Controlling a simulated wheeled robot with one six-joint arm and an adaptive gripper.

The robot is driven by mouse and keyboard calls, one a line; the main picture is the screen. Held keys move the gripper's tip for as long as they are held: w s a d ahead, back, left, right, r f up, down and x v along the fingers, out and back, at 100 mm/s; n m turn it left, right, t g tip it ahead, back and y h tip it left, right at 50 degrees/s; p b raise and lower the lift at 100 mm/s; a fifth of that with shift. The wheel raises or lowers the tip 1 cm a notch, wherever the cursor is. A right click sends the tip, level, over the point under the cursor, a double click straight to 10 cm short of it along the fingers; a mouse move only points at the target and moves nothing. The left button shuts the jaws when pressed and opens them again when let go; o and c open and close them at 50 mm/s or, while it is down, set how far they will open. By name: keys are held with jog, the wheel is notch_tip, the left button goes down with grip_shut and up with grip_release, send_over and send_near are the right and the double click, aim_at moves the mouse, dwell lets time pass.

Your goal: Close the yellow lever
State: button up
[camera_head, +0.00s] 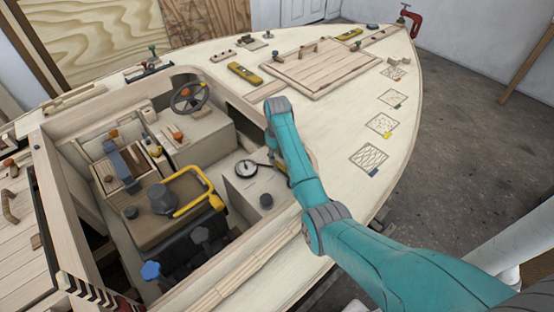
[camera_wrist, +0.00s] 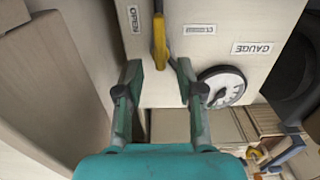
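In the wrist view the yellow lever (camera_wrist: 160,42) stands out from a pale panel (camera_wrist: 225,25). It runs up and down in the picture, its lower end near the gap between my fingertips. My gripper (camera_wrist: 157,72) is open, one finger left and one right of the lever's line, with no clear contact. An OPEN label (camera_wrist: 134,18) is left of the lever; a smaller label (camera_wrist: 199,29), too blurred to read surely, is right of it. In the head view my arm hides most of the lever and gripper.
A round white gauge (camera_wrist: 222,87) sits close beside my right finger, under a GAUGE label (camera_wrist: 252,48); the gauge also shows in the head view (camera_head: 246,168).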

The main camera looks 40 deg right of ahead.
jog(key=shift+f, duration=1.05)
grip_shut()
